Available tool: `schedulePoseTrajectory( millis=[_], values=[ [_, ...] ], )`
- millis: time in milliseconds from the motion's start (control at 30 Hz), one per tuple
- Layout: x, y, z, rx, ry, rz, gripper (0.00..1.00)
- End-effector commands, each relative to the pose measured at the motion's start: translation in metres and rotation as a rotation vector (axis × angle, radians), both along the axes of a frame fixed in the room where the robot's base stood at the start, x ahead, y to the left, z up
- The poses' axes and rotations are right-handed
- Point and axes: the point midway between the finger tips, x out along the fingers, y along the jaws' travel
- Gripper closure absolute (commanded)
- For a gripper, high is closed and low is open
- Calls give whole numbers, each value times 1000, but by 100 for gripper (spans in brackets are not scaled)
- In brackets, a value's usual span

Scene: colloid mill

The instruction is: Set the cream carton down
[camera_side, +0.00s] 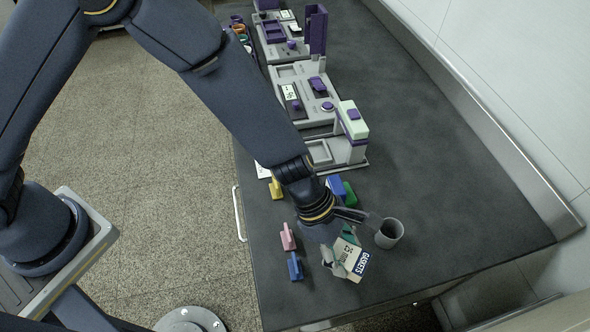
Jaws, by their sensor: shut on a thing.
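The cream carton (343,257), with a dark blue band of white lettering, is near the front of the dark counter in the side view. It looks tilted. My gripper (337,246) is shut on it from above, and its fingers hide part of the carton. I cannot tell whether the carton's underside touches the counter (430,220) or hangs just above it.
A grey cup (389,233) stands close to the carton's right. Pink (288,237) and blue (295,266) blocks lie to the left. A yellow block (276,188) and a green block (349,194) are farther back. Grey and purple machines (350,120) stand behind. The counter's right side is clear.

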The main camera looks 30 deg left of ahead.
Motion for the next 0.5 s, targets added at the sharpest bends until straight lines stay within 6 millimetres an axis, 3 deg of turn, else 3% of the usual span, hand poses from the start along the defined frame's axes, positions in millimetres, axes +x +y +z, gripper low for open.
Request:
schedulePoseTrajectory(
  millis=[167,333,500],
  values=[
    [7,-7,-12,0,0,0,83],
    [8,-9,-38,1,3,1,84],
    [9,-9,-44,-1,-2,0,84]
  ],
)
